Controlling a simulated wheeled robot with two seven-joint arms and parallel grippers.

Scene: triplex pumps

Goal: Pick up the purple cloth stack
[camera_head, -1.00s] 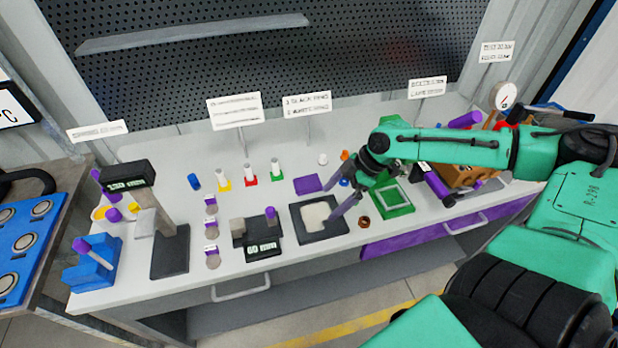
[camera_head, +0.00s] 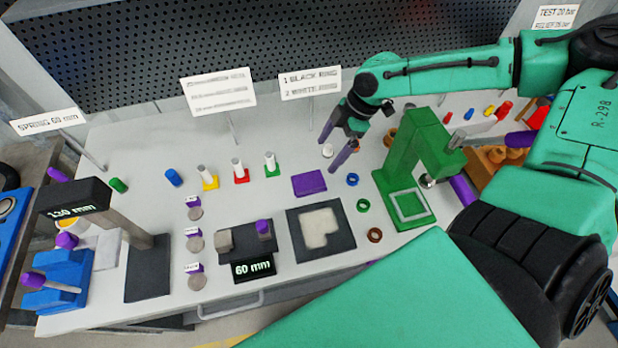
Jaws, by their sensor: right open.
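The purple cloth stack (camera_head: 309,183) is a flat square pad lying on the grey bench, just behind a dark tray (camera_head: 297,238) with a white piece in it. My right gripper (camera_head: 331,152) is open and empty, with its two purple fingers pointing down. In the picture its fingertips are above and slightly to the right of the stack, apart from it. My left gripper is not in view.
A green press-like stand (camera_head: 412,160) is to the right of the stack. Blue, green and brown rings lie between them. Several small coloured holders with white posts stand on the left, in front of sign stands. A 60 mm gauge (camera_head: 253,269) is at front left.

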